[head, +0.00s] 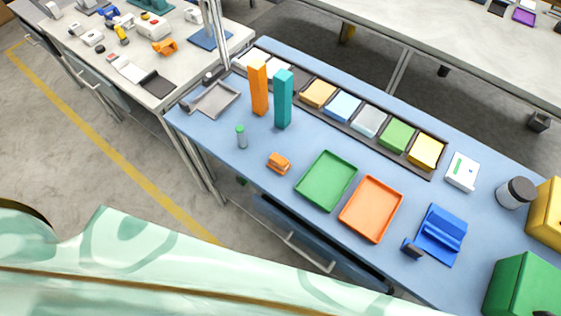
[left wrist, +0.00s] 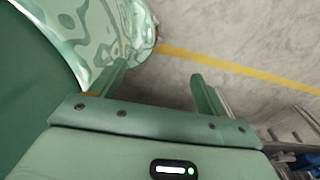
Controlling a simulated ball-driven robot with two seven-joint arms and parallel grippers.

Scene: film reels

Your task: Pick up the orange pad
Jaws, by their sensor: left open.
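The orange pad (head: 318,93) is a light-orange square block in a long dark rack (head: 294,86) at the back of the blue table. It sits in the row just left of a light blue pad (head: 342,106). My left gripper (left wrist: 158,82) shows only in the left wrist view. Its two green fingers stand apart with nothing between them, over grey floor. It is away from the pad, which that view does not show. My right gripper is in neither view.
Tall orange (head: 258,88) and teal (head: 283,99) blocks stand in front of the rack, left of the pad. A small orange object (head: 279,163), a green tray (head: 327,181) and an orange tray (head: 371,209) lie nearer. The table between rack and trays is mostly clear.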

